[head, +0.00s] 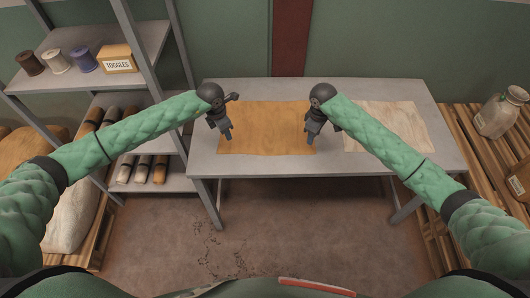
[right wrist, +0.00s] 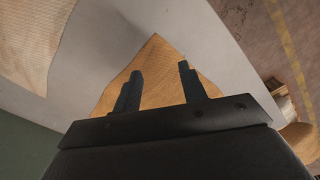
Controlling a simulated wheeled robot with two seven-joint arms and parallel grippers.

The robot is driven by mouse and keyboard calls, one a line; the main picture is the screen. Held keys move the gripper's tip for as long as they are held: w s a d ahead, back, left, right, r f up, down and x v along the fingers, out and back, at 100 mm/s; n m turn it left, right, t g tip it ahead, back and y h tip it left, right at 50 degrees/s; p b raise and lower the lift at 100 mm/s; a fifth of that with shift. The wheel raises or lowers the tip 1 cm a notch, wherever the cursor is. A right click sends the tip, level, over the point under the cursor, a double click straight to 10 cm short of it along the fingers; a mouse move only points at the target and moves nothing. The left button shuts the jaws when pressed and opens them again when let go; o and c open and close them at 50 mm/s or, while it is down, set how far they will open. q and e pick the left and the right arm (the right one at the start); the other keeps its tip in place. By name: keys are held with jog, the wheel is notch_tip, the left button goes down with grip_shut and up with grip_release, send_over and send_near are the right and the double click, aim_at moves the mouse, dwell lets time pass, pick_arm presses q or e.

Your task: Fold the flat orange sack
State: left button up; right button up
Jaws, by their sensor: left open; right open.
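The flat orange sack (head: 265,125) lies spread out on the grey table. My left gripper (head: 227,136) is open and empty over the sack's left edge. My right gripper (head: 310,138) is open and empty over the sack's right edge. In the right wrist view, a corner of the orange sack (right wrist: 155,68) shows between and beyond the open fingers of my right gripper (right wrist: 158,80). I cannot tell whether either gripper's fingertips touch the sack.
A pale flat sack (head: 412,120) lies on the grey table (head: 270,169), right of the orange one. A shelf rack (head: 88,88) with spools and a box labelled TOGGLES (head: 117,60) stands at the left.

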aim_at(223, 151)
pick_arm(q)
jog(key=shift+g+y, duration=0.5)
jog(key=shift+y, duration=0.1)
jog(key=shift+s+a+f, duration=0.25)
jog(key=shift+a+f, duration=0.05)
jog(key=shift+f, duration=1.05)
jog(key=shift+s+a+f, duration=0.3)
jog(key=shift+a+f, duration=0.05)
jog(key=shift+f, duration=1.05)
jog(key=shift+s+a+f, duration=0.25)
jog(key=shift+a+f, duration=0.05)
jog(key=shift+f, duration=1.05)
pick_arm(e)
jog(key=shift+f, duration=4)
pick_arm(q)
jog(key=shift+f, duration=0.1)
pick_arm(e)
jog(key=shift+f, duration=0.1)
pick_arm(q)
jog(key=shift+c, duration=0.2)
pick_arm(e)
jog(key=shift+c, duration=0.2)
pick_arm(q)
grip_shut()
pick_arm(e)
grip_shut()
